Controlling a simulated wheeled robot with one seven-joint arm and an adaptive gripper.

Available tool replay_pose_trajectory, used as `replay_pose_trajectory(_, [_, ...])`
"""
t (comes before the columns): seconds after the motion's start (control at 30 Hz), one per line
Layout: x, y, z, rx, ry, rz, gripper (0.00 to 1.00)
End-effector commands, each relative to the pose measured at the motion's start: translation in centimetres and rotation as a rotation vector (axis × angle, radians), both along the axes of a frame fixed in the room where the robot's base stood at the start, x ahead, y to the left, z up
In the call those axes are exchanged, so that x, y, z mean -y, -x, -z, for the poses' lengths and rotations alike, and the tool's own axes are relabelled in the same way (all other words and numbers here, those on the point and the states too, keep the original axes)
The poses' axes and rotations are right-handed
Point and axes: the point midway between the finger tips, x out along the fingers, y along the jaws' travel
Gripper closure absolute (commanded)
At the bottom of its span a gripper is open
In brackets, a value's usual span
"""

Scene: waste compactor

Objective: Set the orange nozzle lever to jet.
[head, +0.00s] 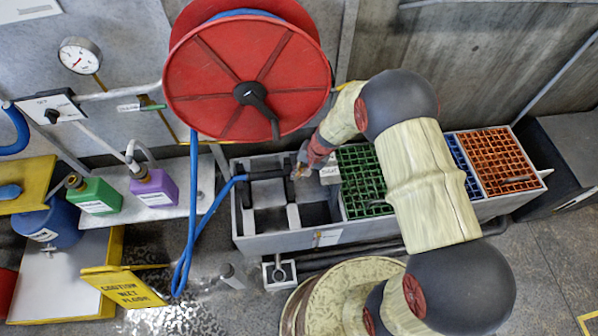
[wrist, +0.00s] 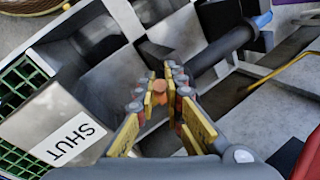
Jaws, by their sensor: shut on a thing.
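The orange nozzle lever (wrist: 158,90) shows as a small orange piece between my fingertips in the wrist view. My gripper (wrist: 160,84) is shut on it, with a yellow finger on each side. The dark nozzle (wrist: 222,48) runs from near the fingertips to the upper right. In the head view the nozzle (head: 266,174) lies across the open left part of the grey trough, at the end of the blue hose (head: 213,207). My gripper (head: 299,170) is at its right end there. No jet mark is readable, and the lever's setting cannot be told.
The grey trough (head: 290,243) also holds green and orange grates (head: 362,182). A plate marked SHUT (wrist: 76,122) is left of my fingers. A red hose reel (head: 215,85) hangs above. A yellow wet-floor sign (head: 128,288) stands at the lower left.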

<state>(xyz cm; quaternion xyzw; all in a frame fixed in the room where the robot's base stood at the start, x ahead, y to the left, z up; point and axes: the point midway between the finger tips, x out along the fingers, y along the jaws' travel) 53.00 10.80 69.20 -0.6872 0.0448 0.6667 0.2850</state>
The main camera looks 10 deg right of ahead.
Motion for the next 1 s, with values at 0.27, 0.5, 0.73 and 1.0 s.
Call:
replay_pose_trajectory(0.27, [-0.01,-0.54,-0.66,-0.086,0.0,0.0,1.0])
replay_pose_trajectory(0.5, [-0.03,-0.92,-0.77,-0.164,0.0,0.001,1.0])
replay_pose_trajectory(0.73, [0.05,-1.06,-0.64,-0.199,0.003,0.001,1.0])
replay_pose_trajectory(1.0, [0.07,-1.04,-0.56,-0.2,0.003,0.002,1.0])
